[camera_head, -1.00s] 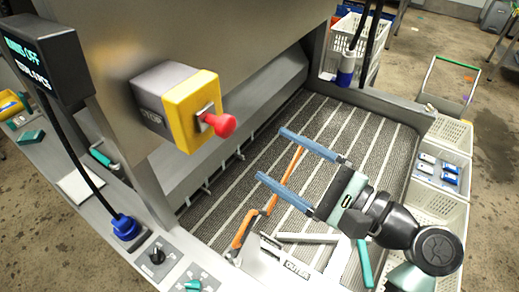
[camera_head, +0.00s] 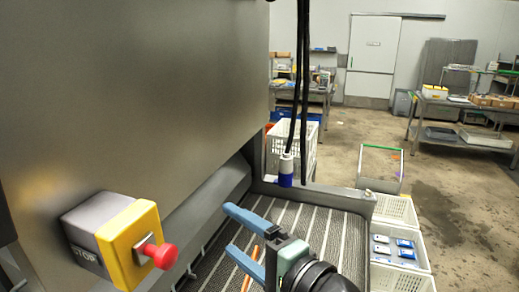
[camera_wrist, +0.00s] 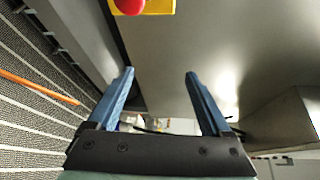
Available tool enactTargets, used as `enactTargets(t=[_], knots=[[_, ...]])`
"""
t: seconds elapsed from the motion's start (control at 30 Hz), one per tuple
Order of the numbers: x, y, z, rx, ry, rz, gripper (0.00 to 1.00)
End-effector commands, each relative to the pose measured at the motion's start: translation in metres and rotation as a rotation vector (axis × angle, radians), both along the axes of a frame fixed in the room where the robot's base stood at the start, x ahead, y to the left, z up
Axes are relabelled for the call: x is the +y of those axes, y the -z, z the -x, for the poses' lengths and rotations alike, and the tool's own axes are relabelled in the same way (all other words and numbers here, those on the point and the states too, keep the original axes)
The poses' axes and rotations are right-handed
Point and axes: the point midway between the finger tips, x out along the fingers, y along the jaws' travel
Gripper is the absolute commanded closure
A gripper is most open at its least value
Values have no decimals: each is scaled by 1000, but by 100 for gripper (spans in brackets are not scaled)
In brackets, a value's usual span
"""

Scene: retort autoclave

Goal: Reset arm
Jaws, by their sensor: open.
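My gripper (camera_head: 245,241) is in the lower middle of the head view, above the striped conveyor bed (camera_head: 352,235). Its two blue fingers are apart with nothing between them, pointing left toward the big steel housing. The wrist view also shows my gripper (camera_wrist: 160,75) open and empty. Part of my arm is cut off by the bottom edge of the head view. A yellow stop box (camera_head: 127,244) with a red button (camera_head: 160,256) is on the steel housing, left of my gripper; the red button also shows at the top of the wrist view (camera_wrist: 129,6).
An orange rod (camera_wrist: 38,87) lies over the striped bed. A blue-and-white cylinder (camera_head: 286,170) stands at the bed's far edge, by hanging black cables. White crates (camera_head: 393,209) line the right side. Tables (camera_head: 465,108) and a door stand at the back, with open floor between.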

Motion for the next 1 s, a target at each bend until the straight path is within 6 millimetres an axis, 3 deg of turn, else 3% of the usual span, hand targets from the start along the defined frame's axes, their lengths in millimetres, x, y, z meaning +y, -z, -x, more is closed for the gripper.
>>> enactTargets(t=[0.1, 0.23, 0.3, 0.4, 0.5, 0.6, 0.7, 1.0], knots=[[-5, -63, -15, -349, 192, 316, 17], [-16, -146, -4, -718, 440, 656, 17], [-22, -193, 16, -898, 590, 831, 17], [-28, -247, 52, -1094, 794, 1038, 17], [-31, -283, 85, -1214, 958, 1183, 17], [-34, -303, 109, -1276, 1069, 1273, 17], [-35, -311, 120, -1300, 1122, 1316, 17], [-35, -312, 120, -1300, 1125, 1319, 17]])
